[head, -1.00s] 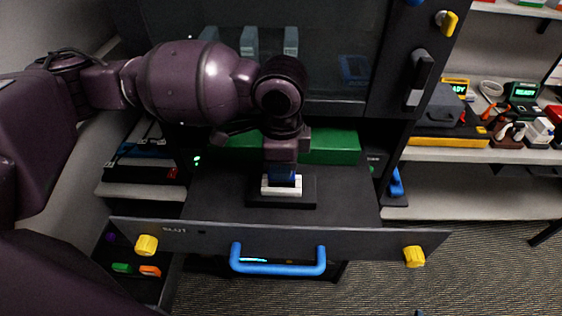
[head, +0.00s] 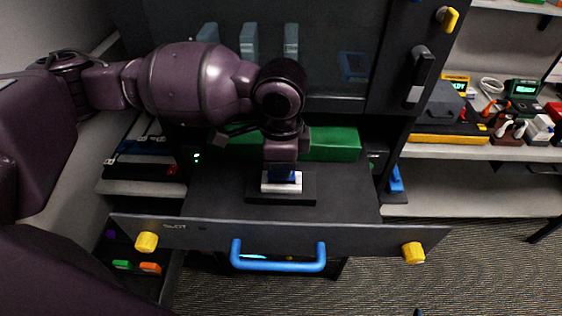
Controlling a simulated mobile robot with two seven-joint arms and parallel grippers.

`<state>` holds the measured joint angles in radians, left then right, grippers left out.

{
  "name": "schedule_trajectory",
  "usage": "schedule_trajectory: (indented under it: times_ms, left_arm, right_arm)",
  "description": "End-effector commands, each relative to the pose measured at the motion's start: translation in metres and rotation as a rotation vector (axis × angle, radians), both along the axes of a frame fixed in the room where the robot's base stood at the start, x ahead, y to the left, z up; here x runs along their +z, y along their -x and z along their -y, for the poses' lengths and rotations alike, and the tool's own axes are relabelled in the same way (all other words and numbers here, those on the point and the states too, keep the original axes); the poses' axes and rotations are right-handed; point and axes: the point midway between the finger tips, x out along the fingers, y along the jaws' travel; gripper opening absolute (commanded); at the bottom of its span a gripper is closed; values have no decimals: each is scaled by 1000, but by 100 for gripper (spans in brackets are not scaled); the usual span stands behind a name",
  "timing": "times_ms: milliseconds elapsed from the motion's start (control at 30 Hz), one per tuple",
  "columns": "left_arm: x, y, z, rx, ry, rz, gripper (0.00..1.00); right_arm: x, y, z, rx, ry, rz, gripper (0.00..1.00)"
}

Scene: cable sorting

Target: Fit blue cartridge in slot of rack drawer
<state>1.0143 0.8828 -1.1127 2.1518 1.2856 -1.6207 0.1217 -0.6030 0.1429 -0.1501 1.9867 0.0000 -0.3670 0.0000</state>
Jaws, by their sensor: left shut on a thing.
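The rack drawer (head: 225,195) is pulled out, with a blue bar handle (head: 278,266) and yellow knobs on its front. A black block (head: 282,201) stands on the drawer floor, with white pieces at its middle. The blue cartridge (head: 284,177) shows as a small dark blue patch just above the white pieces. My left gripper (head: 281,168) points down over the block and is shut on the cartridge. The gripper hides most of the cartridge, and I cannot tell how deep it sits in the slot. My right gripper is not in view.
A green block (head: 335,143) lies behind the gripper at the drawer's back. A dark glass panel (head: 330,60) rises behind it. Shelves with devices and plugs (head: 510,125) stand at right. The drawer floor beside the black block is clear.

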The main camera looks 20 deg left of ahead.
Motion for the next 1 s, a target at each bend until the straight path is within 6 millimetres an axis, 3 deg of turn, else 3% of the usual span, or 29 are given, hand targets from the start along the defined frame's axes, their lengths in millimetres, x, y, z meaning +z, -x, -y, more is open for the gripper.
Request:
schedule_trajectory:
  times_ms: [433,1000]
  left_arm:
    - [-5,0,0,0,0,-1,0]
    - [-10,0,0,0,0,0,0]
  right_arm:
    - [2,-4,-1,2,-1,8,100]
    - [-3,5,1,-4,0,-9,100]
